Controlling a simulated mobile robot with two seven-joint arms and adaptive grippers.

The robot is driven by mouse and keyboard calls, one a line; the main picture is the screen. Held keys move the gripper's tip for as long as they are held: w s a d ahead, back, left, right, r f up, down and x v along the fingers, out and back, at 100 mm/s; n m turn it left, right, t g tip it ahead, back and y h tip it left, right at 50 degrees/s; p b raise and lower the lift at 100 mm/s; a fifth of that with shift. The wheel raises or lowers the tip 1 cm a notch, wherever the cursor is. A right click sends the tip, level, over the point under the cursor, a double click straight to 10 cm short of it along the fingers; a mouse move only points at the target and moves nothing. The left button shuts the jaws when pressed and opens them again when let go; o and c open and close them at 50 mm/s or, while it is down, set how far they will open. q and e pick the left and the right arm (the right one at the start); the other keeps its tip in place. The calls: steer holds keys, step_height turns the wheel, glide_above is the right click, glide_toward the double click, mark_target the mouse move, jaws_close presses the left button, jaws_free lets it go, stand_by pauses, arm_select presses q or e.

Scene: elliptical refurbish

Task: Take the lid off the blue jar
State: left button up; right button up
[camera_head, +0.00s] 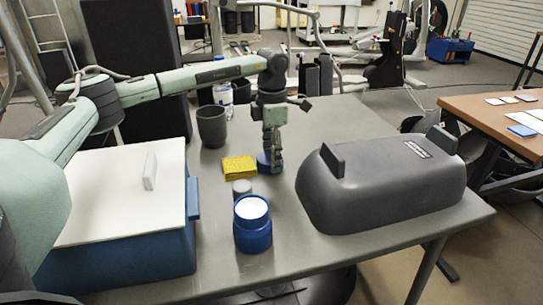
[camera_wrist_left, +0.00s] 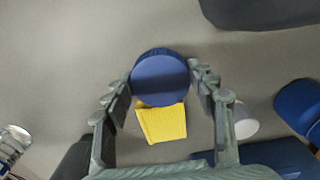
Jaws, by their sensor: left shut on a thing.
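The blue jar (camera_head: 253,232) stands upright and open near the front of the grey table, with white showing in its mouth. It also shows at the right edge of the wrist view (camera_wrist_left: 301,103). The round blue lid (camera_wrist_left: 160,78) is apart from the jar, between the fingers of my left gripper (camera_wrist_left: 163,75), which is shut on it. In the head view my left gripper (camera_head: 272,165) points down behind the jar, beside the yellow sponge, and mostly hides the lid (camera_head: 263,160). I cannot tell whether the lid touches the table. My right gripper is not in view.
A yellow sponge (camera_head: 240,168), a small grey cylinder (camera_head: 242,188), a dark cup (camera_head: 212,126) and a clear bottle (camera_head: 223,95) stand nearby. A blue bin with a white lid (camera_head: 120,190) is left. A large dark grey case (camera_head: 385,187) fills the right.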

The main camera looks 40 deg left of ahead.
arm_select(q)
steer(key=shift+f, duration=0.55)
steer(key=o, duration=1.3)
steer(key=shift+c, duration=0.2)
steer(key=shift+r, duration=0.45)
step_height(320, 180, up, 12)
steer(key=shift+f+b, duration=0.25)
steer(key=shift+b, duration=0.05)
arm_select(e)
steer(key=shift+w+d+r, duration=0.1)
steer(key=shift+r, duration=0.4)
